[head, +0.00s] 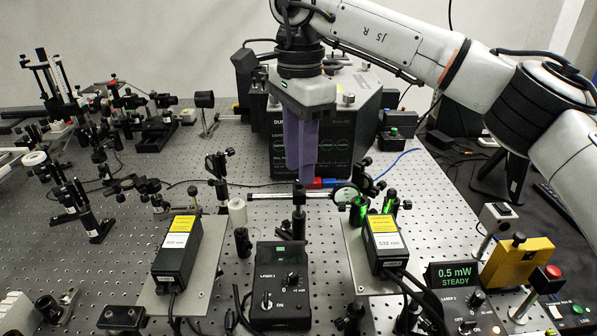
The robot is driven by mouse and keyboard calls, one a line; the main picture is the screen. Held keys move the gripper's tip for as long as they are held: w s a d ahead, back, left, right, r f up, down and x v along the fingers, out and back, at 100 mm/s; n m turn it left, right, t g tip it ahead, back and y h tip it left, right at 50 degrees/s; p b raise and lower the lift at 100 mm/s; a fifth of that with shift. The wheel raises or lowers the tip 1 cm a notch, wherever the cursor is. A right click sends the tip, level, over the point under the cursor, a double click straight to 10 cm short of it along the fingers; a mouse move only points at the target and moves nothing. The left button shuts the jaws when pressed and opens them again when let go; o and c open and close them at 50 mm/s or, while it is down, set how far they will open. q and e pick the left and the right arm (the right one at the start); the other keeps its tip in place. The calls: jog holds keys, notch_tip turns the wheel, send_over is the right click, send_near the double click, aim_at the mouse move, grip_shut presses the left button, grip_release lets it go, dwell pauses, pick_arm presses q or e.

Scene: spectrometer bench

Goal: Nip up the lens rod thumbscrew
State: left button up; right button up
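My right gripper (302,180) hangs down from the arm at the upper right, its purple fingers pointing at the bench. The fingers overlap in this view, so I cannot tell whether they are apart or what is between them. The fingertips appear just above a black post (299,215) in the middle of the bench; the depth gap is unclear. A round lens-like disc (346,194) in a mount stands just right of the fingertips. I cannot clearly make out the lens rod thumbscrew; it may be hidden or too small. My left gripper is not in view.
A laser box (179,250) stands left and another (383,243) right, with a black control box (280,285) between them. A large dark instrument (350,140) is behind the fingers. A power meter display (452,275) reads 0.5 mW STEADY. Optics mounts crowd the left.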

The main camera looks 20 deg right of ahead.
aim_at(299, 186)
notch_tip(299, 186, down, 2)
jog(key=shift+f, duration=0.4)
grip_shut()
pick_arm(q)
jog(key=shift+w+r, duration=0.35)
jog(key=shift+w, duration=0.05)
